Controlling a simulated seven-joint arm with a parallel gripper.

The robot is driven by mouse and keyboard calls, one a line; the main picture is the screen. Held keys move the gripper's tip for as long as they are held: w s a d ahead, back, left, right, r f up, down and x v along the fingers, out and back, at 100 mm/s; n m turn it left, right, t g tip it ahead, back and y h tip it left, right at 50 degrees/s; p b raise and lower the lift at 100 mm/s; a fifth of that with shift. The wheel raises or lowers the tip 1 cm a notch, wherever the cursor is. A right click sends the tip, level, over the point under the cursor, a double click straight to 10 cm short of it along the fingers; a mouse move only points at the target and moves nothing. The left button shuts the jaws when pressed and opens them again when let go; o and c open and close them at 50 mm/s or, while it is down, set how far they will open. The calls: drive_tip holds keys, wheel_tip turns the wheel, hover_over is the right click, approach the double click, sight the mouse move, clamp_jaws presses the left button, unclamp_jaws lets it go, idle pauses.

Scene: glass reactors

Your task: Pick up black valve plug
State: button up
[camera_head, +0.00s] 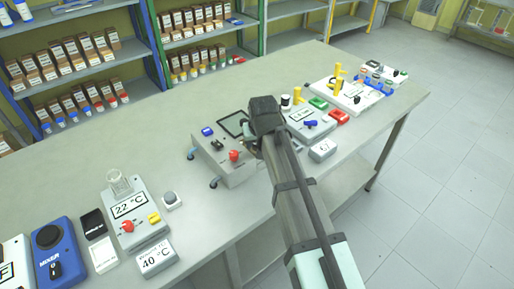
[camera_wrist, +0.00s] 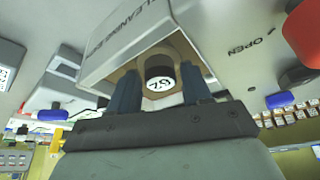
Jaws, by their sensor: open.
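My gripper (camera_wrist: 158,80) shows in the wrist view with two dark blue fingers apart. Between them is a short round piece (camera_wrist: 158,72) with a dark brown-black body and a white labelled face. It sits in a tan-lined opening of a grey-white box (camera_wrist: 110,50) marked "CLEANING". It looks like the black valve plug, but I cannot be sure. I cannot tell whether the fingers touch it. In the head view my gripper (camera_head: 258,138) is over the right side of a grey device (camera_head: 222,168); the arm hides the fingertips and the piece.
The grey device has a red knob (camera_head: 234,156) and a blue button (camera_head: 207,131). The bench is clear at the back left.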

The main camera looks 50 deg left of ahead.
drive_tip(key=c, duration=0.7)
drive_tip(key=shift+r, duration=0.1)
drive_tip(key=shift+c, duration=0.2)
wheel_tip(320, 180, up, 8)
drive_tip(key=shift+r, duration=0.25)
drive_tip(key=shift+w+r, duration=0.1)
drive_tip(key=shift+r, duration=0.25)
drive_tip(key=w+d+f, duration=0.2)
drive_tip(key=w+d, duration=0.3)
drive_tip(key=w, duration=0.7)
drive_tip(key=shift+d+f, duration=0.15)
drive_tip(key=shift+d, duration=0.1)
